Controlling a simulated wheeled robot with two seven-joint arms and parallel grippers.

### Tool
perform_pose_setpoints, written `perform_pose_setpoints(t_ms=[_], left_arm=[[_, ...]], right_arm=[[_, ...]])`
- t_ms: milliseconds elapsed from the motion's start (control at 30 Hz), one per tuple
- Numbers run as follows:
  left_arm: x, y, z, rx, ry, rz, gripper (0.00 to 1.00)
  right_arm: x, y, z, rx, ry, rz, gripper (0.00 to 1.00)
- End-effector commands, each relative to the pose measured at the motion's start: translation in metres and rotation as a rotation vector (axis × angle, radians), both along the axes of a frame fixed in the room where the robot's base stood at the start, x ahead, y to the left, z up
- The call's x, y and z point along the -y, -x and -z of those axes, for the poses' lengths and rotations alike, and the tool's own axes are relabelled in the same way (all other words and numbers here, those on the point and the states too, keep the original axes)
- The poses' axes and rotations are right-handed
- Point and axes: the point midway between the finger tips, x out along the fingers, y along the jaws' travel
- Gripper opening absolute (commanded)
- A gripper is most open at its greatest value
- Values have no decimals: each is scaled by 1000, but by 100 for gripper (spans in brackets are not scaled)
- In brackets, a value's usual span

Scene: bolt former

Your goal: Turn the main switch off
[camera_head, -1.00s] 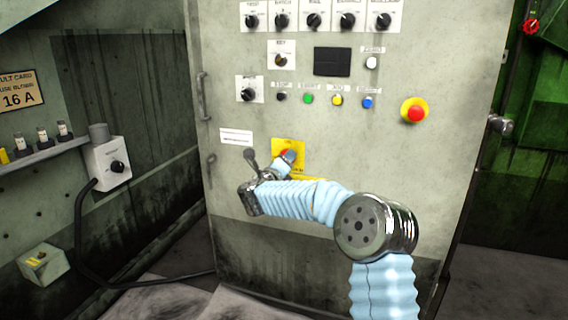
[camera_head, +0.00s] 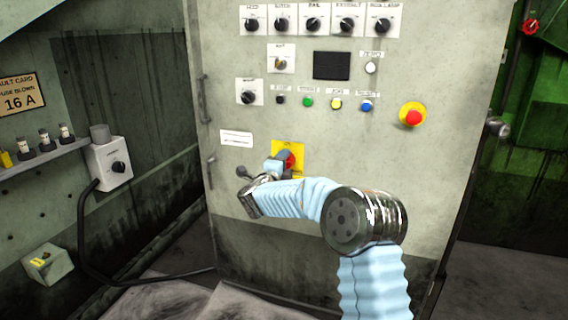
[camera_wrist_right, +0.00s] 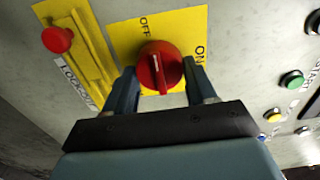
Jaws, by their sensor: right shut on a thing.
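The main switch is a red rotary knob (camera_wrist_right: 160,66) on a yellow plate (camera_wrist_right: 121,35) marked OFF and ON. In the head view the red knob (camera_head: 290,160) and its yellow plate (camera_head: 290,146) sit low on the grey cabinet front, partly hidden by my gripper. My right gripper (camera_head: 279,163) is at the knob. In the right wrist view the two fingers of my right gripper (camera_wrist_right: 160,73) stand on either side of the knob's raised grip, shut on it. The grip's ridge runs roughly up and down in that view. My left gripper is not in view.
A yellow lockout strip with a red button (camera_wrist_right: 57,40) lies close left of the switch in the wrist view. Above are selector knobs, a dark display (camera_head: 331,66), coloured buttons and a red emergency stop (camera_head: 412,116). A grey wall box (camera_head: 110,164) stands left.

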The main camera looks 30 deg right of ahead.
Motion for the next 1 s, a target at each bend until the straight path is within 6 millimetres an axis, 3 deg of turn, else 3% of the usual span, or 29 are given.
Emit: perform_pose_setpoints(t_ms=[467,500,633,1000], left_arm=[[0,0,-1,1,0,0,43],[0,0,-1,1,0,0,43],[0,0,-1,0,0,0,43],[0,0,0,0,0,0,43]], right_arm=[[0,0,1,-14,10,-2,25],[0,0,1,-13,10,-2,59],[0,0,1,-13,10,-1,79],[-4,3,0,-11,8,-2,80]])
